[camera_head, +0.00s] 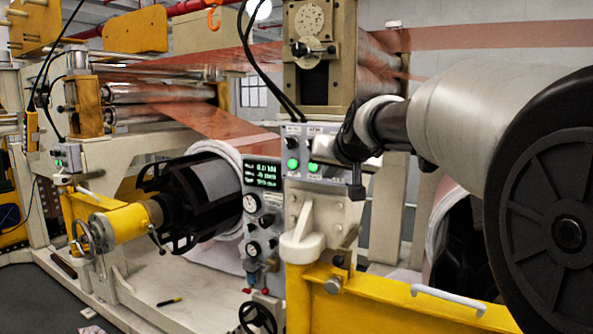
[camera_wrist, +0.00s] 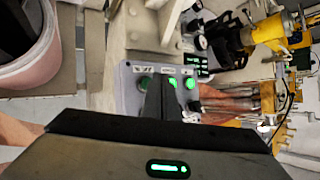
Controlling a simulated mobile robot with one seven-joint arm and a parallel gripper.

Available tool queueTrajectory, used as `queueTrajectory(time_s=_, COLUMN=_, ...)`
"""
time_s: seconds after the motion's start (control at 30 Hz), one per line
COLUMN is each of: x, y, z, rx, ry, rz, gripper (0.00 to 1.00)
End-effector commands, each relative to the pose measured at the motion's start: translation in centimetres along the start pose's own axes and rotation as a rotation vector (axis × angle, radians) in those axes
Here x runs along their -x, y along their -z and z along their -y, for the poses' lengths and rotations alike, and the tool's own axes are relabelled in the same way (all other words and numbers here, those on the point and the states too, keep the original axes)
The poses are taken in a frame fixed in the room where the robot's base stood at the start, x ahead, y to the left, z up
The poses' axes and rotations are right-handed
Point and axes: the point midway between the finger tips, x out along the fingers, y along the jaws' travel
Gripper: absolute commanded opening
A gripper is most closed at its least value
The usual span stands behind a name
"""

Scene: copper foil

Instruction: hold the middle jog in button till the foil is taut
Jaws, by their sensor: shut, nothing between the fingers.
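A grey control box (camera_head: 296,131) with green-lit buttons stands on the machine's front post. My gripper (camera_head: 328,150) is in front of the box's right side and hides part of it. In the wrist view, the box (camera_wrist: 128,100) shows a row of green buttons. The shut, dark fingers (camera_wrist: 160,84) partly cover the middle green button (camera_wrist: 173,83). I cannot tell whether the fingertips touch or press it. The copper foil (camera_head: 205,118) runs from the upper rollers down towards the roll; its tension is hard to judge.
A panel with a green readout (camera_head: 263,174) and gauges stands left of the box. A black-ended roll (camera_head: 185,205) is behind it. A yellow beam (camera_head: 390,302) with a white handle lies below my arm. Another small button box (camera_head: 67,157) is far left.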

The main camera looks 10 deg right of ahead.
Motion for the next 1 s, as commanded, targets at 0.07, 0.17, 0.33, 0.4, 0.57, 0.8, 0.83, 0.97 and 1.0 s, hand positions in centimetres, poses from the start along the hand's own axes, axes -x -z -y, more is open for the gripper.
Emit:
queueTrajectory(time_s=0.07, x=0.0, y=0.0, z=0.0, rx=0.0, ry=0.0, rz=0.0, gripper=0.0)
queueTrajectory(time_s=0.17, x=-0.04, y=0.01, z=-0.03, rx=0.0, ry=0.0, rz=0.0, gripper=0.0)
queueTrajectory(time_s=0.33, x=-0.42, y=0.16, z=-0.29, rx=-0.001, ry=-0.001, rz=0.001, gripper=0.0)
queueTrajectory(time_s=0.4, x=-0.56, y=0.3, z=-0.4, rx=-0.001, ry=0.0, rz=0.0, gripper=0.0)
queueTrajectory(time_s=0.57, x=-0.59, y=0.45, z=-0.43, rx=0.0, ry=0.0, rz=0.0, gripper=0.0)
queueTrajectory(time_s=0.8, x=-0.61, y=0.45, z=-0.45, rx=0.0, ry=0.0, rz=0.0, gripper=0.0)
queueTrajectory(time_s=0.83, x=-0.63, y=0.45, z=-0.46, rx=0.0, ry=0.0, rz=0.0, gripper=0.0)
queueTrajectory(time_s=0.97, x=-0.73, y=0.5, z=-0.54, rx=0.0, ry=-0.001, rz=0.0, gripper=0.0)
queueTrajectory(time_s=1.0, x=-0.77, y=0.52, z=-0.58, rx=0.0, ry=-0.001, rz=0.0, gripper=0.0)
